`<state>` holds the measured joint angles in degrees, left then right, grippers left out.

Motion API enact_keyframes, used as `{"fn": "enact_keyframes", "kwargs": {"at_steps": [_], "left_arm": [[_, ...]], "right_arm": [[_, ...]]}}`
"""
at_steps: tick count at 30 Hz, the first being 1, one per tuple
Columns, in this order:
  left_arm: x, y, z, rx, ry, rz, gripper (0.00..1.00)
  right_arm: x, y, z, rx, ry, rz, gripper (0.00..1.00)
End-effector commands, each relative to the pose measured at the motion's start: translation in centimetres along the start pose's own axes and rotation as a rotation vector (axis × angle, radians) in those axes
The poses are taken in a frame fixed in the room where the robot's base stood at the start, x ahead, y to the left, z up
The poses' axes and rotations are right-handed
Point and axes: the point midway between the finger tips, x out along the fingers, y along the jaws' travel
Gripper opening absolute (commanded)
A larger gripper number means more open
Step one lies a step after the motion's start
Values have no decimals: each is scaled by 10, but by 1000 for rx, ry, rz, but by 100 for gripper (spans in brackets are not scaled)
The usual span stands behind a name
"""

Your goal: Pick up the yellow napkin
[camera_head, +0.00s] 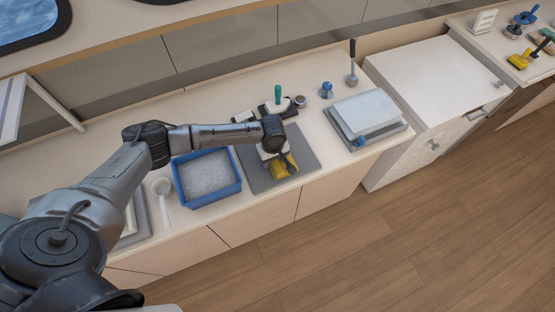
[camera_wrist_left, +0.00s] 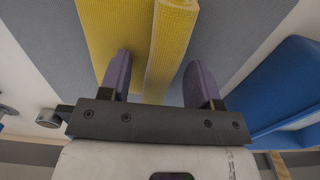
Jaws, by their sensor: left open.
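The yellow napkin (camera_head: 283,166) lies on a grey mat (camera_head: 255,182) on the counter. In the left wrist view the napkin (camera_wrist_left: 135,40) fills the upper middle, with a folded or rolled edge running along its right part. My left gripper (camera_head: 284,160) is over the napkin in the head view. In the left wrist view its two purple fingers (camera_wrist_left: 156,80) are spread apart, with the rolled edge between them. I cannot tell whether they touch the cloth. My right gripper is not in view.
A blue bin (camera_head: 231,190) with pale contents stands just left of the mat. A grey tray with a white slab (camera_head: 366,112) is to the right. A white cabinet (camera_head: 437,80) stands at right.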

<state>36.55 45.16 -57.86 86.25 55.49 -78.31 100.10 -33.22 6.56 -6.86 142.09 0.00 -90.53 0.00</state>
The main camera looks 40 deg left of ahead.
Motion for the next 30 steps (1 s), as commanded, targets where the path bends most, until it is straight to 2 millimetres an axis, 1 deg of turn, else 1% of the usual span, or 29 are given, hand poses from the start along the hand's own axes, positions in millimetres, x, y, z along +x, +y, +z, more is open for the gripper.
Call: {"fn": "enact_keyframes", "kwargs": {"at_steps": [3,18,20,26,30], "left_arm": [[0,0,0,0,0,0,57],[0,0,0,0,0,-1,10],[0,0,0,0,0,-1,4],[0,0,0,0,0,-1,4],[-4,0,0,0,0,0,4]], "right_arm": [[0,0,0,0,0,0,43],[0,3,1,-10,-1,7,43],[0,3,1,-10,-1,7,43],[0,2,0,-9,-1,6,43],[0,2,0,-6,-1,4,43]]}}
